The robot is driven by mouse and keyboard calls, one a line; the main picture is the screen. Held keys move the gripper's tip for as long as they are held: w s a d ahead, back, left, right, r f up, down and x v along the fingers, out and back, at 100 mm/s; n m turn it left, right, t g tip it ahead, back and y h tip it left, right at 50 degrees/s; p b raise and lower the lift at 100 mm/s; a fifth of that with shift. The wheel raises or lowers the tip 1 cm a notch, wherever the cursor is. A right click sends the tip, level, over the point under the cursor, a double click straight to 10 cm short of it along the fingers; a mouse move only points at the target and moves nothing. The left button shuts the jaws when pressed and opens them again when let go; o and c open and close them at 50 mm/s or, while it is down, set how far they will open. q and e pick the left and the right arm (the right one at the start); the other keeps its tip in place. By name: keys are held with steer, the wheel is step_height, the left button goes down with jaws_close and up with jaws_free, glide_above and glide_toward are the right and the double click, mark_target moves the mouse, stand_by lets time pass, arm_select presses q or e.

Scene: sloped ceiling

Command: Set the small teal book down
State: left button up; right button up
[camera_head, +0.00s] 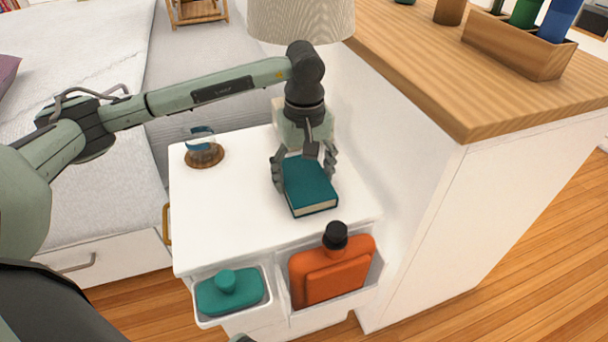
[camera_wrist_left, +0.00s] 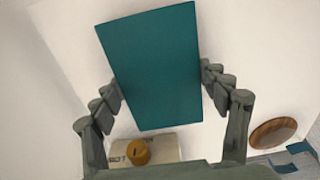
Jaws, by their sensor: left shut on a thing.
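The small teal book (camera_head: 311,184) is at the right part of the white nightstand top (camera_head: 225,200), its cover facing up and its pale page edge toward me. My left gripper (camera_head: 304,172) comes down over it from behind, with one finger at each side of the book, shut on it. In the left wrist view the teal cover (camera_wrist_left: 152,68) fills the space between the fingers of the gripper (camera_wrist_left: 160,88). I cannot tell whether the book touches the top or is just above it.
A lamp shade (camera_head: 301,20) rises behind. A wood-topped cabinet (camera_head: 450,90) stands right. The top's front left is clear.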

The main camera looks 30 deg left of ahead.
mark_target(304, 178)
arm_select(q)
steer(key=shift+f, duration=0.1)
steer(key=o, duration=1.3)
step_height(304, 178, up, 12)
